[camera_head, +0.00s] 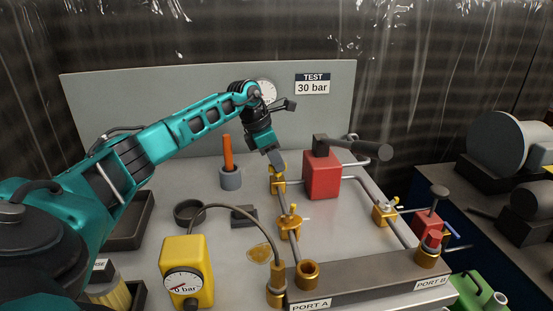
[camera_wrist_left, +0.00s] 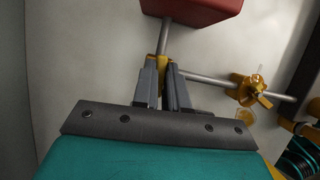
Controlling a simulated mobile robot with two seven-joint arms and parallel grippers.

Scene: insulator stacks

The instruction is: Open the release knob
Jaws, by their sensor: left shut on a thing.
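My left gripper (camera_head: 276,160) reaches down over the table from the left arm. It is shut on a small brass knob (camera_head: 278,184) on a fitting of the thin pipe, left of the red block. This appears to be the release knob, and the fingers hide most of it. In the left wrist view, the two grey fingers (camera_wrist_left: 163,88) stand on either side of the brass part (camera_wrist_left: 162,66). I cannot tell how far the knob is turned. My right gripper is not in view.
The red block (camera_head: 321,176) with a dark handle (camera_head: 362,148) stands close on the right. Another brass valve (camera_head: 290,224) sits nearer on the pipe. An orange-handled tool (camera_head: 228,153) stands in a grey cup (camera_head: 231,179). A yellow gauge (camera_head: 187,274) is at the front left.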

